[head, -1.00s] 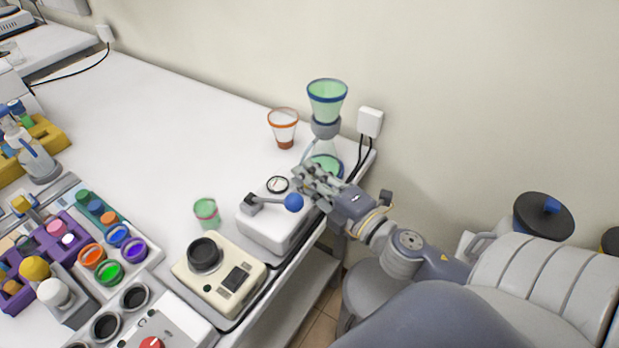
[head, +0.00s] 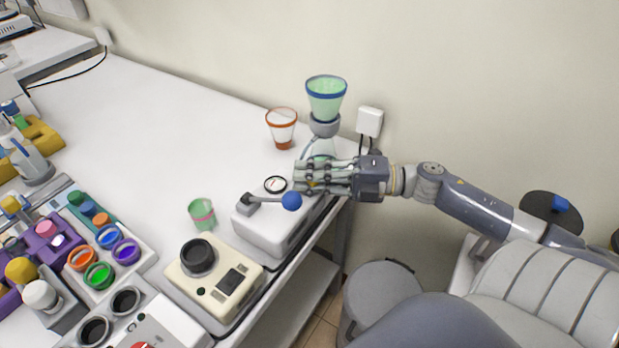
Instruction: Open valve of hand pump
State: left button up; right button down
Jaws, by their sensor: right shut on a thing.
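The hand pump (head: 268,233) is a white box at the table's right edge, with a round gauge (head: 275,184) on top. Its grey lever ends in a blue ball (head: 291,201) and points right. My right gripper (head: 308,178) reaches in from the right, over the pump's far right end, just beyond the blue ball. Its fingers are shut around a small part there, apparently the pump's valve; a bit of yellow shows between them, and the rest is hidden. My left gripper is not in view.
A glass flask with a green funnel (head: 326,100) stands right behind my right gripper. An orange-rimmed cup (head: 281,128) is to its left. A beige device (head: 214,281) and a green cup (head: 201,214) are nearer. The table's (head: 180,140) middle is clear.

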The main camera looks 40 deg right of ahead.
jog(key=shift+r+g, duration=0.15)
jog(key=shift+g, duration=0.15)
jog(key=c, duration=1.9)
grip_release()
jog(key=shift+w+a, duration=0.15)
jog(key=v, duration=0.7)
jog(key=shift+d, duration=0.3)
